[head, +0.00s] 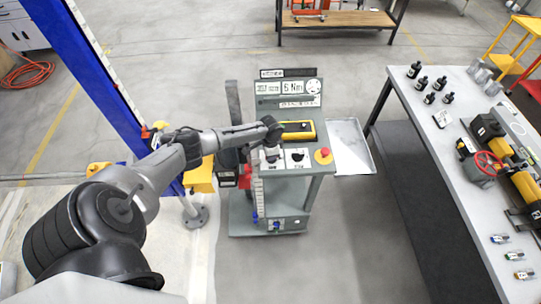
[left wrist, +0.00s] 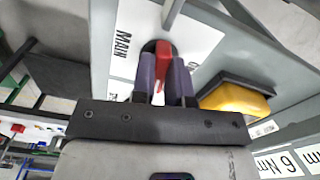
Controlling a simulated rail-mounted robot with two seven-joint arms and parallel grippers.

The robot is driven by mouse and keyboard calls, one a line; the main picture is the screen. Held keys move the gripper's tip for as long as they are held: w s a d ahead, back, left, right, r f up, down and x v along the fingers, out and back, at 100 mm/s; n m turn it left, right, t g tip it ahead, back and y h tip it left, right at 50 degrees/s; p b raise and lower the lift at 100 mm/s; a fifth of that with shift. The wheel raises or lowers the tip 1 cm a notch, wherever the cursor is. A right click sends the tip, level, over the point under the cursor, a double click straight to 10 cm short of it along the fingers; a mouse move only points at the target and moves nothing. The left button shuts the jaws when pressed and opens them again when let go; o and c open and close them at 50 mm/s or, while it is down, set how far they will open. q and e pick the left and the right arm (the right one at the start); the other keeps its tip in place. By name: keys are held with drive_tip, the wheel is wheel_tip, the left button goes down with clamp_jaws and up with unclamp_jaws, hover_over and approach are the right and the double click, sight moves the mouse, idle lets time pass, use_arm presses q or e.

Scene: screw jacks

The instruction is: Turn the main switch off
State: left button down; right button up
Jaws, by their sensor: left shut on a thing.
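The main switch's red handle (left wrist: 163,62) shows in the left wrist view on a dark round base, beside a white plate reading MAIN (left wrist: 124,40). My left gripper (left wrist: 164,78) is shut on this handle, one purple finger on either side of it. In the head view my left gripper (head: 271,148) reaches down to the sloped panel of the grey console (head: 313,167). There the gripper and wrist hide the handle. I cannot read the switch's position. My right gripper is not in view.
A red mushroom button (head: 323,154) is at the panel's right. A workbench (head: 440,150) with bottles and a red handwheel (head: 487,163) stands right. A blue post (head: 80,60) stands left.

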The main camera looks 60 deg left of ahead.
use_arm(q)
drive_tip(key=shift+m, duration=1.2)
drive_tip(key=c, duration=1.1)
unclamp_jaws()
drive_tip(key=shift+r, duration=0.2)
wheel_tip(320, 180, up, 13)
drive_tip(key=shift+r+b, duration=0.2)
drive_tip(key=shift+b, duration=0.5)
